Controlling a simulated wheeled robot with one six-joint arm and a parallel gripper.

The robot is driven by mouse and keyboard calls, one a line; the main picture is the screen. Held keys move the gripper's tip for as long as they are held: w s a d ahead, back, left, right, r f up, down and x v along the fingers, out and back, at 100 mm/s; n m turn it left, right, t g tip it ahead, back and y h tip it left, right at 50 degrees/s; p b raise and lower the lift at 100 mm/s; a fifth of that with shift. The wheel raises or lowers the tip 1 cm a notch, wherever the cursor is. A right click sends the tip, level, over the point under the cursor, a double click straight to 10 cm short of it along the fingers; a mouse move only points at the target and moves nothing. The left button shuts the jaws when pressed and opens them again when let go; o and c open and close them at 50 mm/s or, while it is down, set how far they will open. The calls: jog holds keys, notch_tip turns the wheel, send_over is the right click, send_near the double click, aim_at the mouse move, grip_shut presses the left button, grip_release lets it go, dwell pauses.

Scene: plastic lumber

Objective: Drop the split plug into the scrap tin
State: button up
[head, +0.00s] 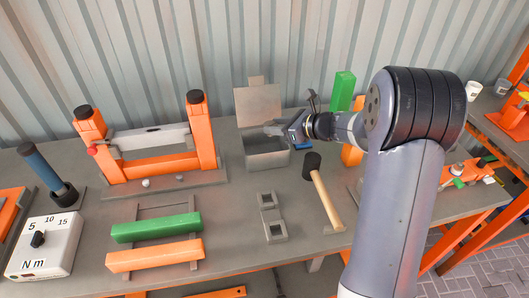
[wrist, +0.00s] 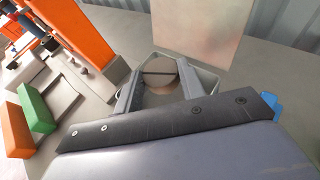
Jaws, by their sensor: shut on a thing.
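The scrap tin (head: 262,160) is a grey open box on the bench, with its lid (head: 258,105) standing up at the back. My gripper (head: 272,130) is over the tin's opening in the head view. In the wrist view my gripper (wrist: 159,76) is shut on the split plug (wrist: 160,82), a round brownish-grey piece with a dark line across it. The tin's rim (wrist: 207,77) shows around the fingers, and the lid (wrist: 205,25) rises behind. The plug's underside and its height above the tin floor are hidden. In the head view I cannot make out the plug.
An orange frame (head: 208,130) stands left of the tin. A mallet (head: 326,198) and a grey two-hole block (head: 272,218) lie in front. Green (head: 157,228) and orange (head: 155,255) bars lie front left. A green post (head: 343,92) stands at right. The corrugated wall is close behind.

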jog(key=shift+f+b, duration=1.1)
jog(key=shift+f, duration=0.8)
jog(key=o, duration=1)
jog(key=shift+r, duration=0.1)
jog(key=v, duration=1.1)
jog(key=shift+w, duration=0.1)
